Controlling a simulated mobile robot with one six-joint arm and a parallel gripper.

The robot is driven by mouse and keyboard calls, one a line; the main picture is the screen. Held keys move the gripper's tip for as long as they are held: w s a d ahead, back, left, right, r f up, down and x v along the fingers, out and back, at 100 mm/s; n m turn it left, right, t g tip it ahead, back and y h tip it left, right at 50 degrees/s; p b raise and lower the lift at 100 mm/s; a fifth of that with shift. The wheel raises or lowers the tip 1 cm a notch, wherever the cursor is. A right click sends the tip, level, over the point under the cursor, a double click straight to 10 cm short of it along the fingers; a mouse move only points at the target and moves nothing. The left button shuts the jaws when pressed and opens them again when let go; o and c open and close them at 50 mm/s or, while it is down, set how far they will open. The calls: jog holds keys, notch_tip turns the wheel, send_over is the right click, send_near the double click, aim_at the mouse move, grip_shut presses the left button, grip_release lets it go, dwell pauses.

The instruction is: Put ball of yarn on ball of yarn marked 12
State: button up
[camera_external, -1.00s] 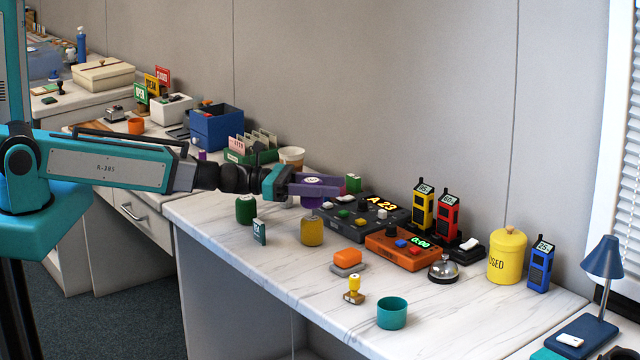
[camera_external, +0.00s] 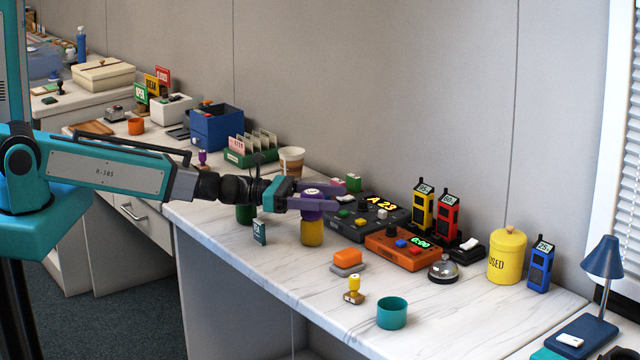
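A purple ball of yarn (camera_external: 312,215), drum-shaped with a pale label on its top, is between the purple fingers of my gripper (camera_external: 318,197). My gripper appears shut on it. A yellow ball of yarn (camera_external: 312,234) stands upright on the white marbled desk directly below. The purple one is lined up over it, and I see no clear gap between them; whether it rests its weight there I cannot tell. A green ball of yarn (camera_external: 246,214) stands to the left, partly hidden behind my gripper. No number 12 is readable on any of them.
A paper cup (camera_external: 291,161) stands behind.

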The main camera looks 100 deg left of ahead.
aim_at(302, 193)
jog(key=shift+r, duration=0.15)
jog(key=shift+s+a+b, duration=0.1)
jog(key=shift+s+b, duration=0.2)
jog(key=shift+s, duration=1.4)
jog(key=s+p, duration=0.2)
jog(key=s, duration=0.1)
jog(key=shift+a+r, duration=0.1)
jog(key=shift+r, duration=0.05)
jog(key=shift+s+a+p, duration=0.15)
jog(key=shift+s+p, duration=1.25)
jog(key=shift+p, duration=0.6)
jog(key=shift+s+a+p, duration=0.15)
jog(key=shift+s+p, duration=1.25)
jog(key=shift+p, duration=0.55)
jog(key=shift+f, duration=0.2)
